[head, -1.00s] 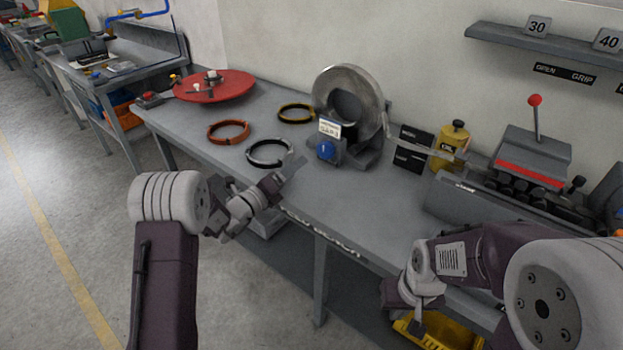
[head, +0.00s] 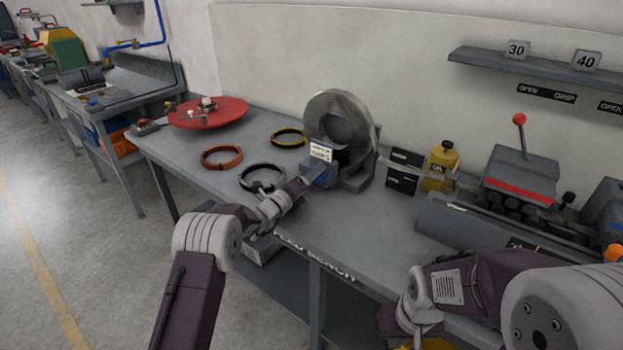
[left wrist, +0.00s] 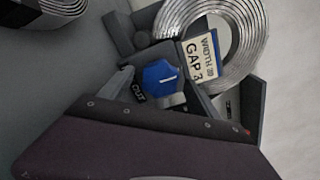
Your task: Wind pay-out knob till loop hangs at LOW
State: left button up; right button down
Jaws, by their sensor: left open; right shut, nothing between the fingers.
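The blue knob (left wrist: 163,77), with a white mark on its face, sits on the front of the strip coil's stand. In the head view the knob (head: 318,175) is partly hidden behind my left gripper (head: 308,182). In the left wrist view my left gripper (left wrist: 160,92) is open, with a finger on either side of the knob; I cannot tell whether they touch it. The grey strip coil (head: 316,117) stands upright behind. I cannot make out a hanging loop or a LOW mark. My right gripper (head: 424,332) is shut and empty, low at the bench's front edge.
A white label card (left wrist: 201,64) stands just above the knob. Orange (head: 221,165), dark (head: 246,187) and yellow-black (head: 289,145) rings lie left on the bench. A red disc (head: 232,112) is farther left. A yellow oil can (head: 441,165) and a lever machine (head: 515,178) stand right.

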pick_arm(q)
jog(key=c, duration=1.4)
jog(key=shift+f+m+b, duration=0.25)
jog(key=shift+m+b, duration=0.25)
jog(key=shift+b, duration=0.4)
jog(key=shift+o, duration=0.2)
jog(key=m+b, duration=0.6)
jog(key=b, duration=0.4)
jog(key=shift+f+m, duration=0.15)
jog(key=shift+m, duration=0.25)
jog(key=m+b, duration=0.8)
jog(key=b, duration=0.1)
jog(key=shift+s+d+r+m+b, duration=0.1)
jog(key=shift+r+m+b, duration=0.05)
jog(key=shift+m+b, duration=0.9)
jog(key=shift+r+m+b, duration=0.15)
jog(key=shift+m+b, duration=0.65)
jog(key=shift+m, duration=0.35)
jog(key=o, duration=1.4)
jog(key=shift+c, duration=0.2)
